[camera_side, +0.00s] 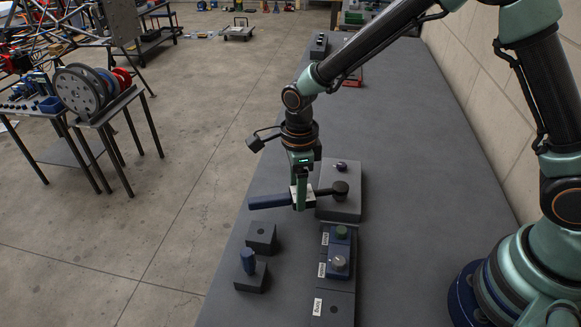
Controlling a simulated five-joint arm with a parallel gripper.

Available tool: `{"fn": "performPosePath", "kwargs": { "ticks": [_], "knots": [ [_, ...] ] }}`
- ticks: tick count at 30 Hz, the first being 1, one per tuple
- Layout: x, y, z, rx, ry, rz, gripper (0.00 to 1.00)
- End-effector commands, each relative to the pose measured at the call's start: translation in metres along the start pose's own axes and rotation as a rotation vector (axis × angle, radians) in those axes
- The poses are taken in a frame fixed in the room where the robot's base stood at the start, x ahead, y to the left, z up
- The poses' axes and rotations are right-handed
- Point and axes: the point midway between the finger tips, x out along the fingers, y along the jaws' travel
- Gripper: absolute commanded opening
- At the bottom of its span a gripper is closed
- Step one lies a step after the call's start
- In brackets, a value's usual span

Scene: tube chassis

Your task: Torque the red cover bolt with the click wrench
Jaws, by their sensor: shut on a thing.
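My gripper (300,204) is shut on the click wrench, which has a blue handle (268,202) pointing left and a round black head (340,188) at the right. The wrench lies about level across the gripper. Its head is over the grey cover block (341,210); I cannot tell whether it touches a bolt there. A small purple bolt or knob (341,166) stands on the far part of the same block. No red bolt shows; the wrench head may hide it.
In front stands a labelled grey fixture (338,287) with a blue and a green part carrying knobs. Two dark grey blocks (261,237) are left of it, the nearer one holding a blue peg (248,261). A red item (354,78) lies far back. The bench's right side is clear.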

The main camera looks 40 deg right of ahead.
Motion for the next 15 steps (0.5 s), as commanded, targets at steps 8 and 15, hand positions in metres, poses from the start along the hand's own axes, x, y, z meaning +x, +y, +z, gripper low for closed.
{"fn": "performPosePath", "kwargs": {
  "ticks": [8,15],
  "knots": [
    [0.0011,-0.0002,0.0002,0.000,-0.001,-0.001,0.90],
    [0.0016,0.0003,-0.0003,0.000,0.001,0.001,1.00]
  ]
}}
